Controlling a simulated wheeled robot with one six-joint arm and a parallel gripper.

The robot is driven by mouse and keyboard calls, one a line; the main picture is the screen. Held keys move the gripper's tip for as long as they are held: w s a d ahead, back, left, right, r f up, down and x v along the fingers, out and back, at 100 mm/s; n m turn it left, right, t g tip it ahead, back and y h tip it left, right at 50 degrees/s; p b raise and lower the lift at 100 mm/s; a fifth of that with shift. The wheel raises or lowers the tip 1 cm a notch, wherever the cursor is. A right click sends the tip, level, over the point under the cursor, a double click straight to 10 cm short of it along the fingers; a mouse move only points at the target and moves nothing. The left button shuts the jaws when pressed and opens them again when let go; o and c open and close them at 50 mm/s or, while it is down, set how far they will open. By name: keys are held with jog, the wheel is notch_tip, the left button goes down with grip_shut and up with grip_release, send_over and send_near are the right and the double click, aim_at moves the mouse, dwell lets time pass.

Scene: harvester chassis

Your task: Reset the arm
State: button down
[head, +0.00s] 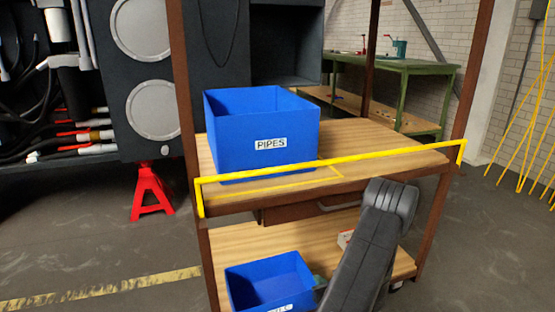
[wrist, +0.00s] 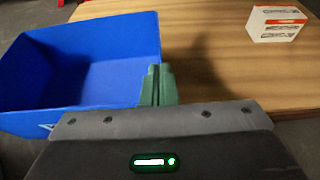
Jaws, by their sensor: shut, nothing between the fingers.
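My gripper (wrist: 159,86) shows in the wrist view as two green fingers pressed together with nothing between them. It is just right of the lower blue bin (wrist: 35,125), over or near the wooden shelf. I cannot tell whether it touches the bin. In the head view my dark arm reaches down in front of the cart to the lower shelf (head: 240,240), and the gripper tip (head: 319,283) is mostly hidden behind it, beside the lower blue bin (head: 240,287). This bin looks empty in the wrist view.
A larger blue bin labelled PIPES (head: 230,135) stands on the upper shelf (head: 400,150). A yellow rail (head: 330,158) crosses the cart's front. A small white and orange box (wrist: 276,26) lies on the lower shelf. A red jack stand (head: 151,195) is at left; a green workbench (head: 400,66) is behind.

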aim_at(307, 267)
jog(key=x, duration=0.3)
jog(key=r+b+x, duration=0.1)
jog(key=x, duration=0.2)
jog(key=shift+w, duration=0.25)
jog(key=shift+a+f, duration=0.1)
jog(key=shift+s+a, duration=0.1)
